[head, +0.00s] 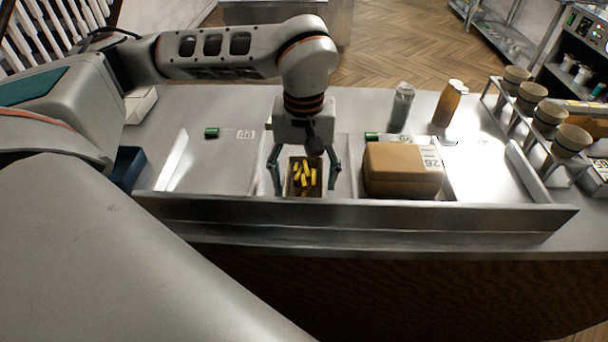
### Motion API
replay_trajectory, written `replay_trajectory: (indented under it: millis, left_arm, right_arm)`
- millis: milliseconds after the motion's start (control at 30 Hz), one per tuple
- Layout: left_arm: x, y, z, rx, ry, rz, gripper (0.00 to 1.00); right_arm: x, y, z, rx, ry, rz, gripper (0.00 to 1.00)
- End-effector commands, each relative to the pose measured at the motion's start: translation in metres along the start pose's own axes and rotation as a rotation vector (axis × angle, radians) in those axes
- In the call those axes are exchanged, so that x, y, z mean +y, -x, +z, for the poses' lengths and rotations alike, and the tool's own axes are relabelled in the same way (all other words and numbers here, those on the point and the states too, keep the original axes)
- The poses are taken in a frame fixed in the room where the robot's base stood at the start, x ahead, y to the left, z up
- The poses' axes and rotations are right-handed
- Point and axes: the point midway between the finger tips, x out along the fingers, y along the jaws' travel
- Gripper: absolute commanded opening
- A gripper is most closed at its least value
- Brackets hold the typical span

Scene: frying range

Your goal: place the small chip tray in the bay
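The small chip tray (289,189), a small box filled with yellow chips, sits on the metal counter unit behind its front rail. My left gripper (305,189) points down over it from behind. Its two fingers stand on the left and right sides of the tray, with a small gap seeming to show on each side, so it looks open around the tray. The unit has flat metal bays: a bare one (205,165) to the left of the tray, and another bare one (490,172) at the right. My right gripper is not in view.
A brown box (403,170) with a label stands right of my gripper. A grey-capped clear shaker (401,108) and an orange bottle (449,104) stand behind it. Several cups (533,97) sit in a rack at the right. The raised front rail (350,216) runs along the unit.

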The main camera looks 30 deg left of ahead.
Motion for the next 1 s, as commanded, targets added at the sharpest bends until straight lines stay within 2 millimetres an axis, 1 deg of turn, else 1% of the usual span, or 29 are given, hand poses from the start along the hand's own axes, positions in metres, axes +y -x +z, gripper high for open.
replay_trajectory:
  millis: [233, 367, 567, 700, 800, 900, 1000]
  left_arm:
    - [0.0, 0.003, 0.0, 0.0, 0.0, 0.0, 0.67]
    - [0.001, 0.016, -0.001, 0.005, 0.0, 0.003, 0.67]
    - [0.001, 0.052, -0.001, 0.006, 0.0, 0.004, 0.67]
    - [0.001, 0.079, -0.001, 0.006, 0.0, 0.004, 0.67]
    - [0.001, 0.096, -0.001, 0.005, 0.0, 0.003, 0.67]
    - [0.001, 0.109, -0.001, 0.003, 0.0, 0.002, 0.67]
    - [0.0, 0.117, 0.0, 0.002, 0.0, 0.0, 0.67]
  right_arm:
    - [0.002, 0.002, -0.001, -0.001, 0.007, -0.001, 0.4]
    - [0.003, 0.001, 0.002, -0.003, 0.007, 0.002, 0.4]
    - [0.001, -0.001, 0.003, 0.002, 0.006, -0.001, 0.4]
    - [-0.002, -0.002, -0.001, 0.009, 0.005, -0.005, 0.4]
    - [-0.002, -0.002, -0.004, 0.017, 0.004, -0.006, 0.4]
    - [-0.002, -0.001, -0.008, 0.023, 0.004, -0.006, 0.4]
    - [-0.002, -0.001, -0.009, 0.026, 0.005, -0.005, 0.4]
